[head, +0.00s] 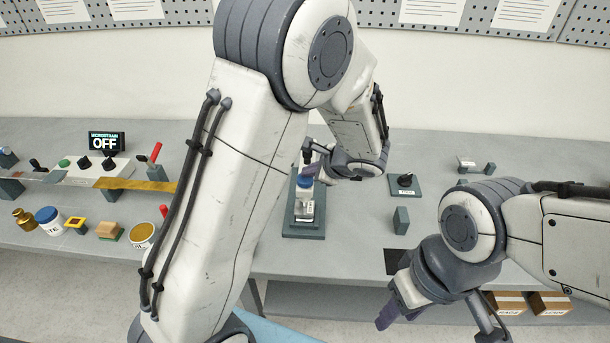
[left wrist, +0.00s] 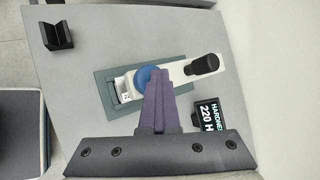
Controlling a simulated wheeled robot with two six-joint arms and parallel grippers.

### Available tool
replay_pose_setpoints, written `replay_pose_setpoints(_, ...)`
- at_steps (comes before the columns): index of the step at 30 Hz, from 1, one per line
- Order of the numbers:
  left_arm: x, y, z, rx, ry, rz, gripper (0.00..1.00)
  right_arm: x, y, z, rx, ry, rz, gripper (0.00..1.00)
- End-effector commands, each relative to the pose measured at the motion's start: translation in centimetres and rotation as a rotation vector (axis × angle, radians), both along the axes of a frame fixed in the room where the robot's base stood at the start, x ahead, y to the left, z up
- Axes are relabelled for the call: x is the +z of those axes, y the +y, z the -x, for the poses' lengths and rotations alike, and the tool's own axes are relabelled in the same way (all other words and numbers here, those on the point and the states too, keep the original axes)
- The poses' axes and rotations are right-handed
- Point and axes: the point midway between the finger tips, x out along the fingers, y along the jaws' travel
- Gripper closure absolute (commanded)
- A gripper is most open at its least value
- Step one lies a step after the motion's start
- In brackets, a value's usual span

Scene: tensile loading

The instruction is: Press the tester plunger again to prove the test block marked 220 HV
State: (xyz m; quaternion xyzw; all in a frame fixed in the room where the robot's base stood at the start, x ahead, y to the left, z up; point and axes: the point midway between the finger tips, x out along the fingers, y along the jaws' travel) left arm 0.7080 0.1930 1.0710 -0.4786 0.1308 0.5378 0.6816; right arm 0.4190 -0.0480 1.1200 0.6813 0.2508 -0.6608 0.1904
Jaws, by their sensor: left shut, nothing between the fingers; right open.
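The tester (head: 305,222) stands on a dark base on the bench and has a white body with a blue plunger cap (head: 305,182). In the left wrist view the blue cap (left wrist: 147,75) is partly behind my left gripper's purple fingertips (left wrist: 157,75). Those fingers are shut and empty, right at the cap; I cannot tell whether they touch it. A small pale block (left wrist: 125,90) with an unreadable label sits on the tester base beside the cap. My right gripper (head: 398,302) is open near the bench's front edge.
A black knob (head: 405,181) on a dark plate and a grey-green block (head: 401,220) stand right of the tester. An OFF display (head: 106,142), a brass strip (head: 135,185) and several small pots are at left. My left arm hides the bench between.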

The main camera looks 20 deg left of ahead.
Motion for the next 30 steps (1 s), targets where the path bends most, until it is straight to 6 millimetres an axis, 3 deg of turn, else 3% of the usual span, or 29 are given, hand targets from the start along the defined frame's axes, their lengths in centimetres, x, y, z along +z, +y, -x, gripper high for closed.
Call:
replay_pose_setpoints(19, -1.17, -0.03, 0.39, 0.001, 0.016, 0.007, 1.00, -0.49, -0.01, 0.00, 0.000, 0.000, 0.000, 0.53)
replay_pose_setpoints(30, -0.31, -0.06, 0.40, 0.001, 0.015, 0.007, 1.00, 0.18, 0.00, 0.00, 0.000, 0.000, 0.000, 0.53)
